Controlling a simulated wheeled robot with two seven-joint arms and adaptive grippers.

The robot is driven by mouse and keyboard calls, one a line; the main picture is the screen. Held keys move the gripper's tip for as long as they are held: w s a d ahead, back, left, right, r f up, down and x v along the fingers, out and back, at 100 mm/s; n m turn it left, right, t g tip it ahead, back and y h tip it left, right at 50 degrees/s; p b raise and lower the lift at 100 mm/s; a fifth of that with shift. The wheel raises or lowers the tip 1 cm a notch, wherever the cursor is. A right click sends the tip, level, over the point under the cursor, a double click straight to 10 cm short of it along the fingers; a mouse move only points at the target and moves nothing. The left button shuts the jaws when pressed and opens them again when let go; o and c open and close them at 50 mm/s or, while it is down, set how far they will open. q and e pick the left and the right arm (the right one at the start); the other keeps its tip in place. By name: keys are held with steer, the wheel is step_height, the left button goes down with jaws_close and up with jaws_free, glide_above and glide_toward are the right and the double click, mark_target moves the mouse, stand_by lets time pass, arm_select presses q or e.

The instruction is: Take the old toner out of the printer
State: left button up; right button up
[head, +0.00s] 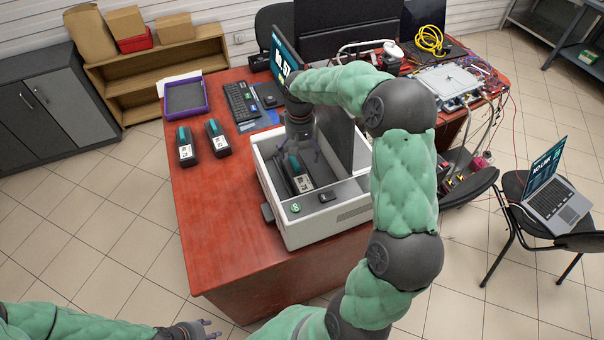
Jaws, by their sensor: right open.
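The printer (335,218) is a white and grey box with its lid up, at the middle of the desk. The old toner (300,182), dark with a teal end and a white label, lies in its open bay. My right gripper (300,158) points down into the bay over the toner, fingers spread and apart; whether they touch the toner I cannot tell. My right arm hides part of the printer's right side. My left gripper (211,329) is low at the bottom edge, far from the printer, small, with its fingers apart and empty.
Two similar toners (186,147) (217,138) lie on the red desk (205,225), left of the printer. A purple-rimmed tray (185,98) is at the desk's far left corner, near a keyboard (241,102). Cables and a metal box (447,80) crowd the right. The desk's front left is clear.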

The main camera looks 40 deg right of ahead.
mark_target(301, 170)
steer(key=shift+w+d+f, duration=0.15)
steer(key=shift+d+f, duration=0.2)
steer(key=shift+f, duration=0.15)
steer(key=shift+a+f, duration=0.1)
steer(key=shift+f, duration=0.1)
step_height(301, 170, down, 5)
steer(key=shift+r+b, duration=0.1)
steer(key=shift+b, duration=0.6)
step_height(301, 170, down, 5)
steer(key=shift+f+b, duration=0.1)
steer(key=shift+b, duration=0.6)
arm_select(q)
steer(key=x, duration=0.3)
steer(key=shift+w+a+f, duration=0.1)
steer(key=shift+a+f, duration=0.15)
arm_select(e)
steer(key=c, duration=1.4)
